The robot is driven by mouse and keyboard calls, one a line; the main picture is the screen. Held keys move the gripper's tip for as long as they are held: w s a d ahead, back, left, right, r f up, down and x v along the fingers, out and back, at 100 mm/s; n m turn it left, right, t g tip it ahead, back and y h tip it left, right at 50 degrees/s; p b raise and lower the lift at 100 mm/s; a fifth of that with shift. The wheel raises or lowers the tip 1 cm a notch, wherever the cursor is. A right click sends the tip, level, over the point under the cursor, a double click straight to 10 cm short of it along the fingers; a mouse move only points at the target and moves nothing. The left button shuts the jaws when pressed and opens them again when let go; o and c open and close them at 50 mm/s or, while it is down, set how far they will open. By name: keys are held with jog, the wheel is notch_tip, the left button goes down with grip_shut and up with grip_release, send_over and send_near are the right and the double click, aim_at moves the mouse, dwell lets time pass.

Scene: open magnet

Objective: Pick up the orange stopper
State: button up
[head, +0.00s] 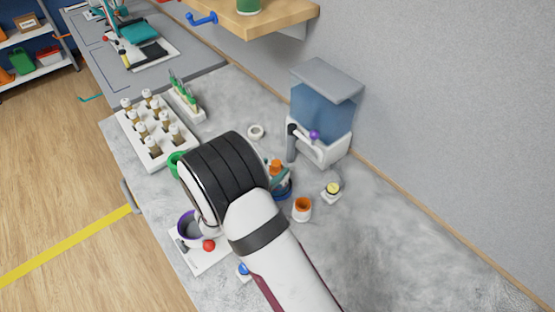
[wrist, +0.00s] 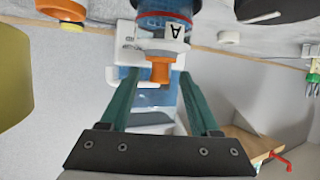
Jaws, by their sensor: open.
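The orange stopper (wrist: 160,70) sits in the neck of a bottle with a label marked A (wrist: 175,30) in the wrist view, which shows the bottle upside down. In the head view the stopper (head: 275,166) and bottle (head: 284,188) stand on the grey bench, just right of my arm, which partly covers the bottle. My gripper (wrist: 158,82) is open. Its two green fingers lie to the left and right of the stopper in the wrist view, with gaps on both sides; I cannot tell how far they are from it in depth.
A blue-tanked dispenser (head: 325,105) stands behind the bottle. An orange-topped white cup (head: 303,209) and a yellow-topped item (head: 333,189) stand to the right. A vial rack (head: 157,135) is at left. The bench at lower right (head: 410,245) is clear.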

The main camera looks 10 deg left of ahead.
jog(key=x, duration=0.5)
jog(key=shift+w+d+f, duration=0.1)
jog(key=shift+w, duration=0.2)
grip_shut()
